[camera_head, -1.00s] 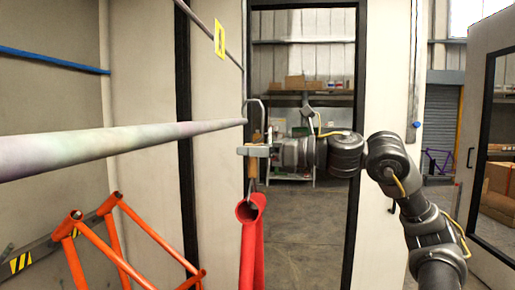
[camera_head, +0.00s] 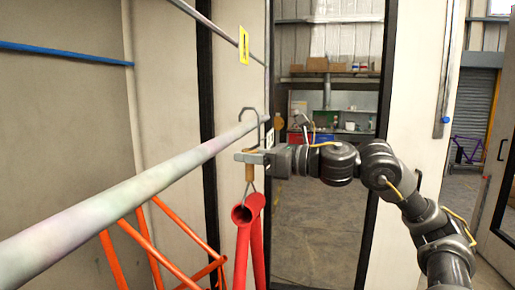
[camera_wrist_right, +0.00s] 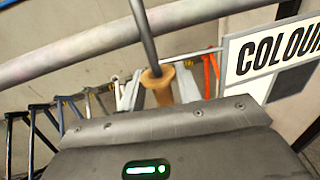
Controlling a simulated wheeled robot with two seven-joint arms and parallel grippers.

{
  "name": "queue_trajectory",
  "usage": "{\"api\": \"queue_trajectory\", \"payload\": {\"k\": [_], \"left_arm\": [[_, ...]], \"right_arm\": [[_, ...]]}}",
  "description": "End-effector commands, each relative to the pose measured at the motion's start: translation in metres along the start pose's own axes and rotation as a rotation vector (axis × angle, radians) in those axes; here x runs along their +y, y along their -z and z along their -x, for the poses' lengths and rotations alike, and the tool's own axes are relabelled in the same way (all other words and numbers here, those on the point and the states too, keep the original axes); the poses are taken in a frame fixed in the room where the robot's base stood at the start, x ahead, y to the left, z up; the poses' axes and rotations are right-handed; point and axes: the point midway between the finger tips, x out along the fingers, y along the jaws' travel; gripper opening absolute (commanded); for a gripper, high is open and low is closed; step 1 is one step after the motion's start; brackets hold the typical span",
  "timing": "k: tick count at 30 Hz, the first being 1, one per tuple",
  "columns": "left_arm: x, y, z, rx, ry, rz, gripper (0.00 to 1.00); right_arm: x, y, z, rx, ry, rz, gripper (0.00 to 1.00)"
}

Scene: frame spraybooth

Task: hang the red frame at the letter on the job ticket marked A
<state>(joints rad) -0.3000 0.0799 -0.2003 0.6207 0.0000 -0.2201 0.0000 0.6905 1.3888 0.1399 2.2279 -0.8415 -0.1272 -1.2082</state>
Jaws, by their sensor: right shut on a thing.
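My right gripper (camera_head: 250,158) is shut on the wooden handle (camera_head: 249,173) of a metal hook (camera_head: 250,113). The red frame (camera_head: 242,240) hangs from the hook's lower end, below the gripper. The hook's upper bend shows at the far end of the pale rail (camera_head: 130,183), overlapping it in the picture; I cannot tell whether they touch. In the right wrist view the hook's shank (camera_wrist_right: 143,35) rises from the handle (camera_wrist_right: 158,78) across the rail (camera_wrist_right: 90,45).
Orange frames (camera_head: 148,245) hang below and left of the rail. A yellow tag (camera_head: 243,45) is on a thinner upper bar. A board reading COLOUR (camera_wrist_right: 275,50) stands close by in the wrist view. A dark door post (camera_head: 375,160) is behind my arm.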

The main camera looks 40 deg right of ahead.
Motion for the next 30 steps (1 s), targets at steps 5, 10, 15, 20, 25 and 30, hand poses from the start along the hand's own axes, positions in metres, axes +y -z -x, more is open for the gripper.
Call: {"api": "queue_trajectory", "payload": {"k": [5,10,15,20,25,30], "left_arm": [[0.000,0.002,0.016,0.000,0.000,0.000,0.36],[-0.001,0.003,0.027,0.000,0.000,0.000,0.36],[0.000,0.001,0.010,0.001,0.000,0.000,0.36],[0.000,0.000,0.001,0.000,0.000,0.000,0.36],[0.000,0.000,-0.005,0.000,0.000,0.000,0.36],[0.000,-0.001,-0.008,0.000,0.000,0.000,0.36]], "right_arm": [[0.002,-0.009,-0.009,-0.014,0.000,-0.001,0.00],[0.004,-0.009,-0.018,-0.013,0.000,-0.001,0.00],[0.003,0.008,-0.019,-0.014,0.001,0.002,0.00],[0.003,0.016,-0.019,-0.014,0.002,0.001,0.00],[0.003,0.022,-0.018,-0.014,0.002,0.001,0.00],[0.003,0.025,-0.018,-0.014,0.001,0.001,0.00]]}}
